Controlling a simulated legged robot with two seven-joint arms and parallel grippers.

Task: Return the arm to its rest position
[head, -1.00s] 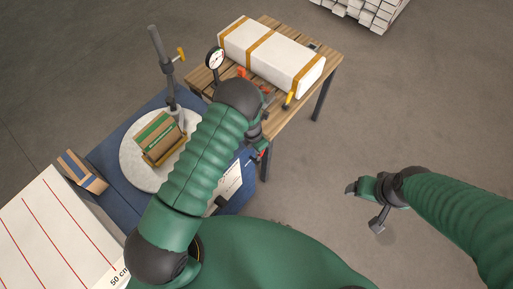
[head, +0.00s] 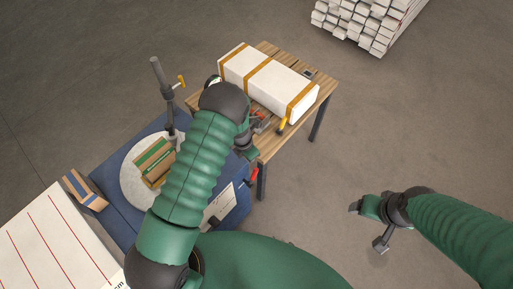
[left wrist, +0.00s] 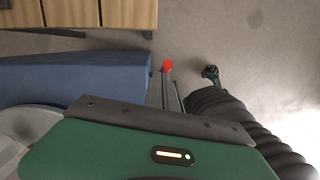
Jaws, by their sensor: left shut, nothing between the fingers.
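My left arm reaches up from the lower left in the head view and bends at a dark joint. My left gripper (head: 246,150) hangs beyond that joint, between the blue bench and the wooden table. It is shut and empty, partly hidden by the arm. My right gripper (head: 368,226) is open and empty over bare floor at the right, its two fingers spread apart. It also shows small in the left wrist view (left wrist: 210,73).
A wooden table (head: 328,83) bears a white strapped box (head: 268,80). A blue bench (head: 112,218) bears a pale round plate (head: 133,184), a post stand (head: 162,88) and a green-striped carton (head: 155,158). White stacked bars (head: 368,20) lie at the back. Floor at right is clear.

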